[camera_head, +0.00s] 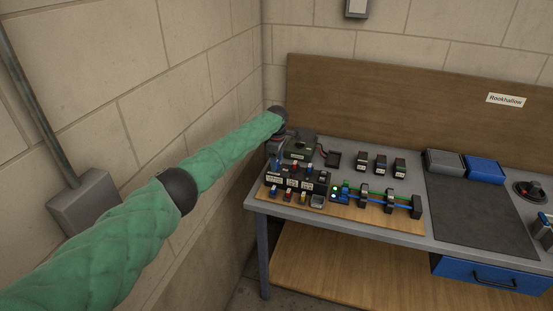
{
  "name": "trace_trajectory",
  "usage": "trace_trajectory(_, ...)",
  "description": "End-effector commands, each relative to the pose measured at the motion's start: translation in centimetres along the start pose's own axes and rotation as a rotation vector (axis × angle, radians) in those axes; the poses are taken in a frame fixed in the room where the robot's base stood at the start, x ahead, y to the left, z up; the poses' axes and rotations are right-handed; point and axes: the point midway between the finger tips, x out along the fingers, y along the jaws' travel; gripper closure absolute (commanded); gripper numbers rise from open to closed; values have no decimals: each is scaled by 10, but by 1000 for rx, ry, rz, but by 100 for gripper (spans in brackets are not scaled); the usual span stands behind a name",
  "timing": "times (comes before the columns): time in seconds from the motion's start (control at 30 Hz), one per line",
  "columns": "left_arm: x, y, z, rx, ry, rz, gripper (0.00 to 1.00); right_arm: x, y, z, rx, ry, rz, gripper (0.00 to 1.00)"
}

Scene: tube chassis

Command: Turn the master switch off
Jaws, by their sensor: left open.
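My left arm, in green padding, reaches from the left along the wall to the bench's back left corner. My left gripper (276,158) is small and dark there, over the left end of the switch board, open with nothing seen in it. I cannot tell whether it touches the board. No label that I can read names the master switch. Several small coloured switches (290,196) stand in a row at the board's front left. My right gripper is out of view.
Black blocks with blue and green tubes (377,199) are on the wooden board (375,217). Grey (445,163) and blue (486,170) bins stand behind a dark mat (480,217). The left wall is close to my arm.

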Motion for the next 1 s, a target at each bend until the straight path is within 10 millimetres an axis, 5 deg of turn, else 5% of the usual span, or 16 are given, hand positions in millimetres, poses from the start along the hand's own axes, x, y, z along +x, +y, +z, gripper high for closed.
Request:
trace_trajectory(0.27, 2, 0, 0, 0, 0, 0, 38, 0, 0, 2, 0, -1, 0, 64)
trace_trajectory(0.5, 2, 0, 0, 0, 0, 0, 81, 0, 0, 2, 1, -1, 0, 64)
trace_trajectory(1.0, 3, 0, 0, 110, -2, -1, 83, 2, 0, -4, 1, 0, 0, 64)
